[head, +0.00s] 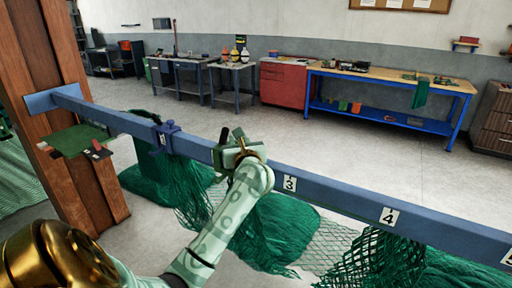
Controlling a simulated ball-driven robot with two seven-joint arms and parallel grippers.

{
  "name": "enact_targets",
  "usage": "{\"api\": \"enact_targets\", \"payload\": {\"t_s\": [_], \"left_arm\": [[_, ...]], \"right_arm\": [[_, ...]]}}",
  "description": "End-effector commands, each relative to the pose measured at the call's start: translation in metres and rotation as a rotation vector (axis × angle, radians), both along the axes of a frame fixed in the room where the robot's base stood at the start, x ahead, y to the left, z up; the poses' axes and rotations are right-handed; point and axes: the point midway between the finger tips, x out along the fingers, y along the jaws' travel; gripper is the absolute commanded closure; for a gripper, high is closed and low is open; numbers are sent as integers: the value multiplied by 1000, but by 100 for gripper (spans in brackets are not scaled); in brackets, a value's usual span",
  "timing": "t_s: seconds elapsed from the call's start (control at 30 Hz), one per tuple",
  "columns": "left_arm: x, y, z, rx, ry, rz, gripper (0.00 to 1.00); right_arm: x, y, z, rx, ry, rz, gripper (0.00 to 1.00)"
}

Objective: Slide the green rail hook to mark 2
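The blue rail (335,193) runs from the wooden post at left to the lower right. White labels 3 (289,184) and 4 (388,217) show on it; mark 2 is not visible. A dull green block, which looks like the green rail hook (228,157), sits on the rail left of mark 3, partly hidden by my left gripper (232,136). The gripper's dark fingertips show above the rail at this block. Whether they are closed on it is unclear. Dark green net hangs below. My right gripper is not in view.
Green nets (285,230) hang below the rail down to the floor. The wooden post (75,130) stands at left. A blue workbench (390,85) and red cabinet (283,85) stand behind, across open floor.

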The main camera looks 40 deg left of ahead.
Motion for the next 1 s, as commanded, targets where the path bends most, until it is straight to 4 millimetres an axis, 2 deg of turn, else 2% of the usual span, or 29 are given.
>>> {"api": "enact_targets", "payload": {"t_s": [0.1, 0.3, 0.77, 0.8, 0.83, 0.87, 1.0], "left_arm": [[-6, 22, 0, 3, 4, 3, 100], [-10, 41, 0, 3, 3, 1, 100], [-12, 48, 1, 3, 2, 4, 100], [-12, 48, 1, 3, 2, 4, 67], [-12, 48, 1, 3, 2, 4, 59], [-12, 48, 1, 3, 2, 4, 55], [-11, 47, 0, 2, 2, 2, 55]], "right_arm": [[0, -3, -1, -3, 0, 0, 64], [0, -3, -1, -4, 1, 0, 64], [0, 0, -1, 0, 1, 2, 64], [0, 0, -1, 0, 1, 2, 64], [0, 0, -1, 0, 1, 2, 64], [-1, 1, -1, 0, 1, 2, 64], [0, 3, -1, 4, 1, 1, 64]]}}
